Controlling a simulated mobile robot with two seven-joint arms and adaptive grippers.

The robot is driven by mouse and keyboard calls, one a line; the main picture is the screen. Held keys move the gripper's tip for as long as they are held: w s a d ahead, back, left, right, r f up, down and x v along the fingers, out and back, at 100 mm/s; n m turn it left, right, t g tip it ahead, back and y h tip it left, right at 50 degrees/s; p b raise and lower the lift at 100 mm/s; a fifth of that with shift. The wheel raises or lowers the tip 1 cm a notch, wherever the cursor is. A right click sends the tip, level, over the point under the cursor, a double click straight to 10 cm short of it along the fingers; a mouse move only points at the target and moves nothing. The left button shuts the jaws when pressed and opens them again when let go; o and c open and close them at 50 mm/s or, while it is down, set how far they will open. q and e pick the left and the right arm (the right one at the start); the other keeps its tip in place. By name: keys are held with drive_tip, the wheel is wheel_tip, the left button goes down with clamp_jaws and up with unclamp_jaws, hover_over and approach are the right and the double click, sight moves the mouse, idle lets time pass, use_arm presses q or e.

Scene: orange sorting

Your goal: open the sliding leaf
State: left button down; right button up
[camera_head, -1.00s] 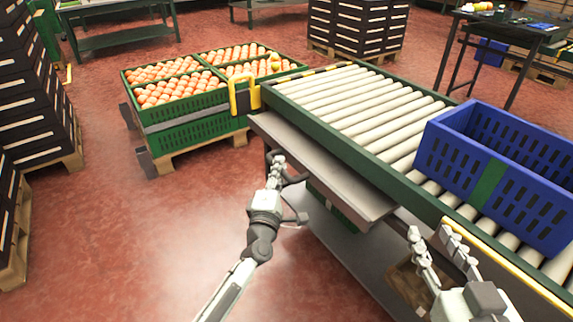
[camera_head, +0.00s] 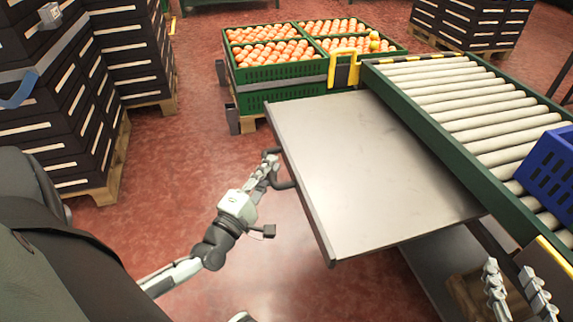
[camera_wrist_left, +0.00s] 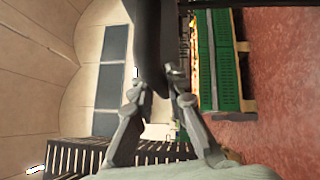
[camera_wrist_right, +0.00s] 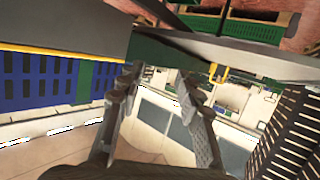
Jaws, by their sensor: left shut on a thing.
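The sliding leaf (camera_head: 365,165) is a flat grey metal plate sticking out to the left from under the roller conveyor. A dark handle (camera_head: 285,181) is on its left edge. My left gripper (camera_head: 270,163) is shut on the handle; in the left wrist view the fingers (camera_wrist_left: 155,88) close around a dark bar (camera_wrist_left: 155,40). My right gripper (camera_head: 512,284) is at the lower right of the head view, beside the conveyor's near end. In the right wrist view its fingers (camera_wrist_right: 155,80) are apart with nothing between them.
The roller conveyor (camera_head: 455,95) carries a blue crate (camera_head: 548,170) at right. Green crates of oranges (camera_head: 290,68) stand on a pallet behind the leaf. Stacked black crates (camera_head: 70,120) stand at left. Red floor to the left of the leaf is clear.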

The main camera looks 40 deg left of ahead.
use_arm(q)
drive_tip(key=shift+s+a, duration=0.15)
drive_tip(key=shift+s, duration=0.1)
drive_tip(key=c, duration=1.5)
unclamp_jaws()
drive_tip(key=s, duration=0.4)
drive_tip(key=s+d+f, duration=0.1)
drive_tip(key=s, duration=0.6)
drive_tip(key=shift+s+d+f, duration=0.3)
drive_tip(key=shift+s, duration=0.1)
